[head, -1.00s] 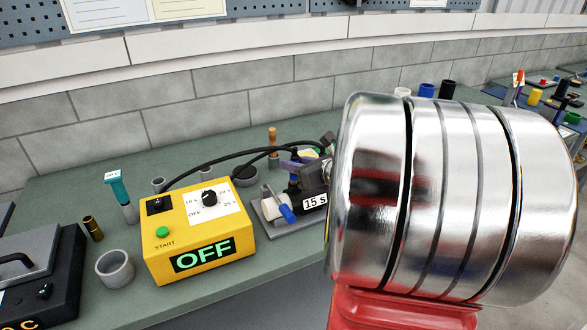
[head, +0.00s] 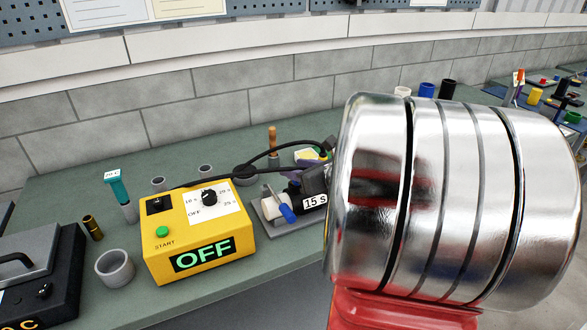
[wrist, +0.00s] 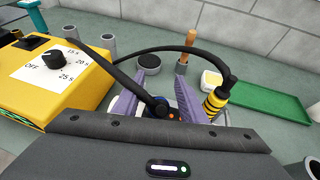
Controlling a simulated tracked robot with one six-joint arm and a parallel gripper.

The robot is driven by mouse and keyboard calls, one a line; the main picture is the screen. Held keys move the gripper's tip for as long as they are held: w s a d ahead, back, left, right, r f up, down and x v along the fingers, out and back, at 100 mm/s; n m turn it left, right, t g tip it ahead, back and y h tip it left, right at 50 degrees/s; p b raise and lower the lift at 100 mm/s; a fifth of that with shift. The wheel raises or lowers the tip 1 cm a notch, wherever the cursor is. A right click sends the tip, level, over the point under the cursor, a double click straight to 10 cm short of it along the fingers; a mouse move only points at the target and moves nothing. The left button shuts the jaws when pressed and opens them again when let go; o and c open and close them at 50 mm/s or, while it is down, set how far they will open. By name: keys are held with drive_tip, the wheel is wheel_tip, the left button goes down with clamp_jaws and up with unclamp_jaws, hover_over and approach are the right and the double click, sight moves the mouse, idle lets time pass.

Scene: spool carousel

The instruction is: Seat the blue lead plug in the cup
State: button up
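In the wrist view my gripper (wrist: 158,100) shows two purple fingers standing apart. Between them is the end of a thick black cable, with a dark blue part, seemingly the blue lead plug (wrist: 153,110); the palm cover hides its lower part. Whether both fingers press on it I cannot tell. In the head view my gripper (head: 308,168) is partly behind the silver drum of my arm, close over a grey fixture plate (head: 265,222). Another lead ends in a yellow-and-black striped plug (wrist: 215,103), right of the fingers. I cannot tell which holder is the cup.
The yellow timer box (head: 200,230) reads OFF and stands left of the fixture. A dark round holder (wrist: 148,65), grey cups (wrist: 108,42), a wooden-handled tool (wrist: 186,52) and a green tray (wrist: 262,100) are behind. Both black cables cross the bench.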

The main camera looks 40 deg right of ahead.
drive_tip(key=d+v, duration=0.1)
drive_tip(key=v, duration=1)
drive_tip(key=shift+a, duration=0.5)
drive_tip(key=shift+o, duration=0.5)
drive_tip(key=w+a+r+n+g+y, duration=0.4)
drive_tip(key=w+a+r+n, duration=0.1)
drive_tip(key=w+a, duration=0.15)
drive_tip(key=s+d+r+m+g+h, duration=0.3)
drive_tip(key=s+d+m+g, duration=0.1)
drive_tip(key=d+m+g, duration=0.1)
drive_tip(key=shift+s+d+r, duration=0.25)
drive_tip(key=shift+d+r, duration=0.05)
drive_tip(key=shift+d, duration=0.45)
drive_tip(key=shift+f, duration=0.1)
